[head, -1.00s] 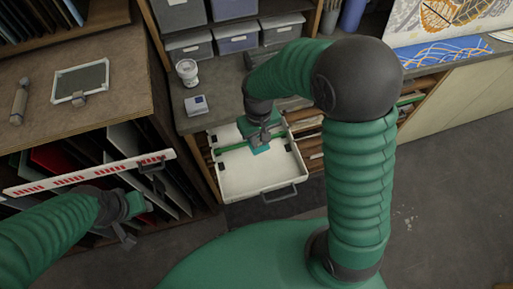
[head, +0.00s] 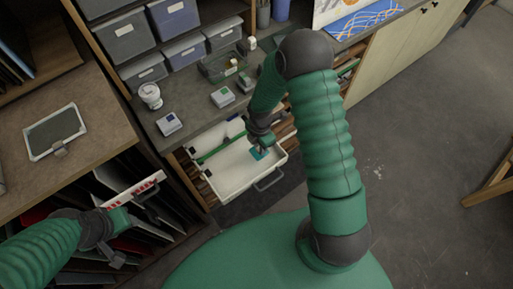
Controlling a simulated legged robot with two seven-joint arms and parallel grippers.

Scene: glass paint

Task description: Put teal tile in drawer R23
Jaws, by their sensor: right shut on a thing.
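The teal tile (head: 257,154) is a small flat piece at my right gripper, over the right part of an open white drawer (head: 235,180). My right gripper (head: 262,147) points down into the drawer and is shut on the tile. I cannot tell whether the tile touches the drawer floor. The drawer is pulled out below the counter and has a green bar across it and a dark handle at its front. No drawer label is readable. My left gripper (head: 120,238) is at the lower left, away from the tile; its jaw opening is unclear.
The counter holds a white cup (head: 150,95), small boxes (head: 169,124) and a dark green tray (head: 225,66). Grey bins (head: 122,38) stand behind. A red-marked white strip (head: 132,190) fronts a rack near my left gripper.

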